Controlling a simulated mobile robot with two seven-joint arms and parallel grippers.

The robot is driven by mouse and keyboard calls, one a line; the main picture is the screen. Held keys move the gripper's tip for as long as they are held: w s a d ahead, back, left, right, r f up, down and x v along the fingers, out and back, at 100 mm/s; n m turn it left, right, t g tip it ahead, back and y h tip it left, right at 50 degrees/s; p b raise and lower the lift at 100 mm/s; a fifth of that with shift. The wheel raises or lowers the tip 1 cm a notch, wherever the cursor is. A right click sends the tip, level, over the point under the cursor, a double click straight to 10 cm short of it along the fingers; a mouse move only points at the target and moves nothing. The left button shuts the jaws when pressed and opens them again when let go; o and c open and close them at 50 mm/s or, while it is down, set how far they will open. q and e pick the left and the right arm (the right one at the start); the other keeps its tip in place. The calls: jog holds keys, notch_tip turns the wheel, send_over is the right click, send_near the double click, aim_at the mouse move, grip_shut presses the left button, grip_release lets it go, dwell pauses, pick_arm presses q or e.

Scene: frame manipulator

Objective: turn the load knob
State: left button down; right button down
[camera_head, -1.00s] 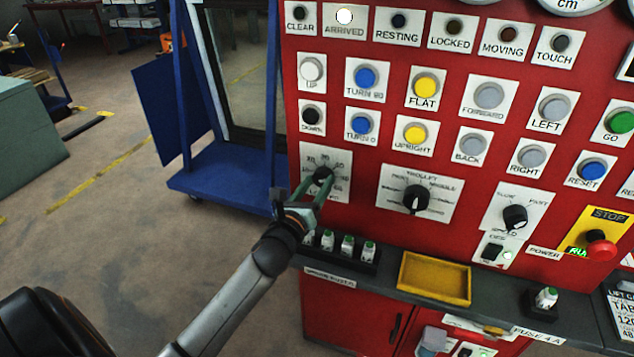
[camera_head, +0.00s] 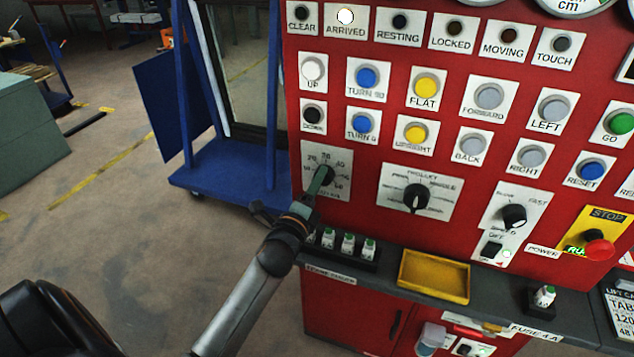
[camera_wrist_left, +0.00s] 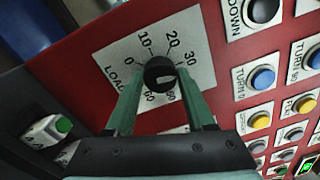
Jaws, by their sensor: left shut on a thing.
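The load knob (camera_wrist_left: 160,73) is a small black dial on a white plate (camera_wrist_left: 117,50) marked with numbers, low at the left of the red panel. In the head view the load knob (camera_head: 326,175) is partly covered by my gripper. My left gripper (camera_head: 322,181) reaches it from the lower left, and its green fingers are shut on the knob. In the left wrist view the two fingers of the left gripper (camera_wrist_left: 160,84) lie on either side of the knob. My right gripper is not in view.
Rows of labelled buttons fill the red panel (camera_head: 375,222) above. A second black dial (camera_head: 416,198) is to the right, then a speed knob (camera_head: 514,216) and a red stop button (camera_head: 599,249). A ledge below carries several fuses (camera_head: 348,244) and a yellow tray (camera_head: 433,278).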

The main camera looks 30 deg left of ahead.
pick_arm(q)
jog(key=n+p, duration=0.2)
jog(key=n, duration=0.9)
jog(key=shift+f+n+y, duration=0.15)
jog(key=shift+n+y, duration=0.15)
dwell(0.4)
jog(key=shift+c, duration=1.3)
grip_release()
jog(key=shift+d, duration=0.1)
